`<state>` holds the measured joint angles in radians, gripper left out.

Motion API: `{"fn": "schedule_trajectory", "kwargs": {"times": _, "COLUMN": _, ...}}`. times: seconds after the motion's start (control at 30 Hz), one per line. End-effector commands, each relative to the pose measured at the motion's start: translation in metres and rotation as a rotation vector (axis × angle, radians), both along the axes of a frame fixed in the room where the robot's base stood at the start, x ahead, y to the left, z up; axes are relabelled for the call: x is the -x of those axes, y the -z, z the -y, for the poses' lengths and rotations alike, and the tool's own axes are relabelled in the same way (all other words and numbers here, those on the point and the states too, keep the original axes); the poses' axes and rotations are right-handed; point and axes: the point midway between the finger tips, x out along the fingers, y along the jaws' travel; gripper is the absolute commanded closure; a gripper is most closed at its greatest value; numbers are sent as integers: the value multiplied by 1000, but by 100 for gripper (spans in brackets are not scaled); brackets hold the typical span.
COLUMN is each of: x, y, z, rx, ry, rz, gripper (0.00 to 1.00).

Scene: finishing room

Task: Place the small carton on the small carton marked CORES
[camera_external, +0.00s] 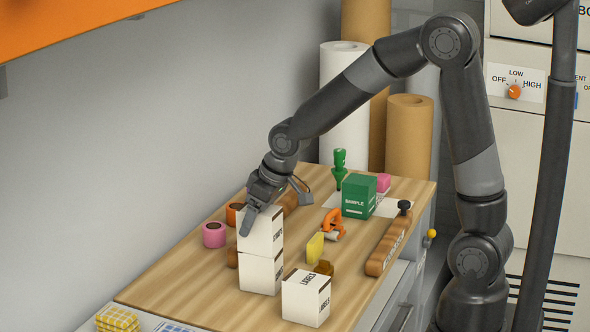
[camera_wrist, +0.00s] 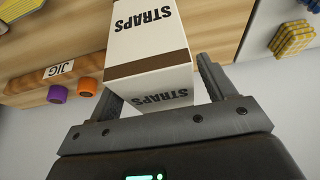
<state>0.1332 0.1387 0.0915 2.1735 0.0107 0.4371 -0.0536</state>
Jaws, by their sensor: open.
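A white small carton (camera_external: 262,232) with a brown band sits on top of another white small carton (camera_external: 260,273), roughly squared with it. The upper one reads STRAPS in the wrist view (camera_wrist: 147,30). The lower carton's print is too small to read surely, and the wrist view does not show it. My gripper (camera_external: 252,216) is at the upper carton's top left. In the wrist view its two fingers (camera_wrist: 157,72) are apart, one on each side of the STRAPS carton. I cannot tell whether either finger touches it.
A LABELS carton (camera_external: 306,299) stands just right of the stack. A yellow block (camera_external: 315,248), an orange tape dispenser (camera_external: 333,224), a green SAMPLE box (camera_external: 359,196) and a wooden bar (camera_external: 389,244) lie farther right. A pink roll (camera_external: 214,235) is at left.

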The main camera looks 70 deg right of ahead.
Motion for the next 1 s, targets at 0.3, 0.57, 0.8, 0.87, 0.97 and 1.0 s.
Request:
{"fn": "schedule_trajectory", "kwargs": {"times": 0.3, "x": 5, "y": -18, "z": 0, "rx": 1, "ry": 0, "rz": 4, "gripper": 24}}
{"fn": "schedule_trajectory", "kwargs": {"times": 0.57, "x": 25, "y": -65, "z": 0, "rx": 1, "ry": -1, "rz": 5, "gripper": 24}}
{"fn": "schedule_trajectory", "kwargs": {"times": 0.8, "x": 40, "y": -102, "z": 0, "rx": 0, "ry": 1, "rz": 4, "gripper": 24}}
{"fn": "schedule_trajectory", "kwargs": {"times": 0.87, "x": 43, "y": -107, "z": 0, "rx": 0, "ry": 1, "rz": 2, "gripper": 24}}
{"fn": "schedule_trajectory", "kwargs": {"times": 0.97, "x": 46, "y": -113, "z": 0, "rx": 0, "ry": 0, "rz": 2, "gripper": 24}}
{"fn": "schedule_trajectory", "kwargs": {"times": 1.0, "x": 49, "y": -116, "z": -1, "rx": 1, "ry": 0, "rz": 3, "gripper": 24}}
